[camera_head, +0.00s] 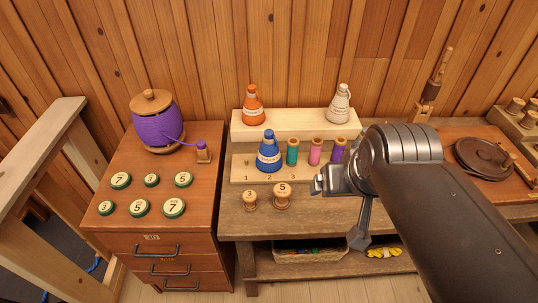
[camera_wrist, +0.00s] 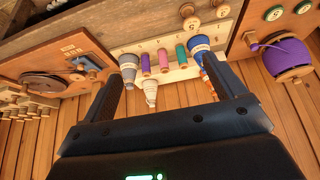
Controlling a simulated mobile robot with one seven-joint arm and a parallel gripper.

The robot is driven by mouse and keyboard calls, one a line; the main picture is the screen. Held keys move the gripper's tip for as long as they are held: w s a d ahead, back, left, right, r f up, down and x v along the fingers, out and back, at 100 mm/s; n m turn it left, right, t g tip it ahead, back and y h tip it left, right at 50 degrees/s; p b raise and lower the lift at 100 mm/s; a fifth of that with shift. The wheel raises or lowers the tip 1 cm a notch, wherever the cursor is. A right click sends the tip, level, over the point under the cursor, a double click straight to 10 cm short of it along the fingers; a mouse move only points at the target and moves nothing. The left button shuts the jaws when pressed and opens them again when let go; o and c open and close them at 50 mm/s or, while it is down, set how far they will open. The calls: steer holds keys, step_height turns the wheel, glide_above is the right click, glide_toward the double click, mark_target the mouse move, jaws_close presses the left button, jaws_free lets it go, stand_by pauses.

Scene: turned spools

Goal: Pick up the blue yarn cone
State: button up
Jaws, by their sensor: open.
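The blue yarn cone (camera_head: 269,153) stands upright on the lower step of the light wooden rack, at the left end of a row of spools. In the wrist view the blue cone (camera_wrist: 201,48) appears upside down, just beyond the right finger. My gripper (camera_wrist: 170,80) is open, with nothing between its fingers. In the head view it is right of the blue cone and apart from it, in front of the rack's right part. My arm hides that end of the rack.
Beside the blue cone stand teal (camera_head: 292,152), pink (camera_head: 315,152) and purple (camera_head: 338,150) spools. An orange cone (camera_head: 252,105) and a white cone (camera_head: 339,104) stand on the upper step. Two numbered spools (camera_head: 282,196) stand in front. A purple yarn jar (camera_head: 153,122) is at left.

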steer(key=n+g, duration=0.6)
glide_above(269, 143)
steer(key=w, duration=0.2)
step_height(269, 143, down, 11)
steer(key=shift+d, duration=0.1)
steer(key=shift+w+f, duration=0.15)
steer(key=shift+f, duration=0.15)
step_height(269, 143, down, 11)
steer(key=shift+r, duration=0.2)
steer(key=shift+c, duration=0.6)
